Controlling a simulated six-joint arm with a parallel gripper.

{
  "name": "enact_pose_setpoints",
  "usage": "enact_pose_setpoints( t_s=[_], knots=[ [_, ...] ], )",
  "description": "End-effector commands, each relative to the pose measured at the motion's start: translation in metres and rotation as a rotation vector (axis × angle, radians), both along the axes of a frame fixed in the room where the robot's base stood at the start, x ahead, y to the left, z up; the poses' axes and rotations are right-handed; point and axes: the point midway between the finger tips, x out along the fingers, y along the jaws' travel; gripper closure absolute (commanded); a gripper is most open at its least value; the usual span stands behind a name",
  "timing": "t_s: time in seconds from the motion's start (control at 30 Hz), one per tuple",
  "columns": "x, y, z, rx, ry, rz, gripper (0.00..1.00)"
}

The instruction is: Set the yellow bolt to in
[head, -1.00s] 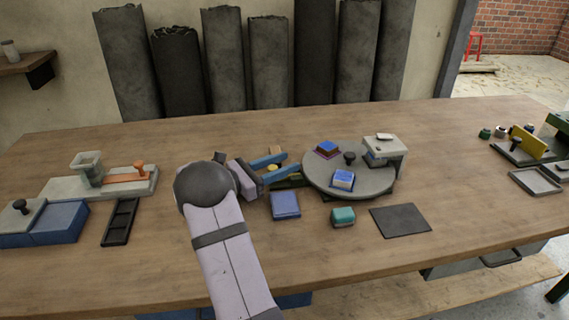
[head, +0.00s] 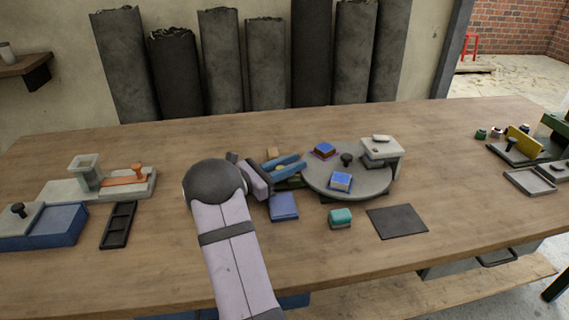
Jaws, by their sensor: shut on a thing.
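My gripper (head: 299,162), with two blue fingers, is left of the round grey turntable, low over the table. Its fingers are close together. A small yellow piece, seemingly the yellow bolt's knob (head: 280,168), shows between them, mostly hidden by the fingers. The gripper appears shut on it. A dark green base (head: 290,183) shows partly beneath the fingers. How far in or out the bolt sits cannot be told.
The grey turntable (head: 322,186) carries blue-topped blocks and a black knob, close right of the gripper. A blue block (head: 283,206) lies just in front, a teal block (head: 340,218) and dark mat (head: 397,221) to the right. A black tray (head: 118,225) lies left.

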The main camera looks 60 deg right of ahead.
Motion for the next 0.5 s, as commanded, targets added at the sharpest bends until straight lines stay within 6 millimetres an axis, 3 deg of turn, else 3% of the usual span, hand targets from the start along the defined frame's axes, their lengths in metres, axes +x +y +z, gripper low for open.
enact_pose_setpoints(
  t_s=[0.2, 0.23, 0.27, 0.5],
  knots=[
    [-0.0036, -0.0019, 0.0005, -0.002, 0.0, -0.008, 1.0],
    [-0.0037, -0.0019, 0.0005, -0.002, 0.0, -0.009, 0.7],
    [-0.0037, -0.0018, 0.0006, -0.002, 0.0, -0.009, 0.63],
    [-0.0025, -0.0014, 0.0004, -0.001, 0.0, -0.006, 0.6]
  ],
)
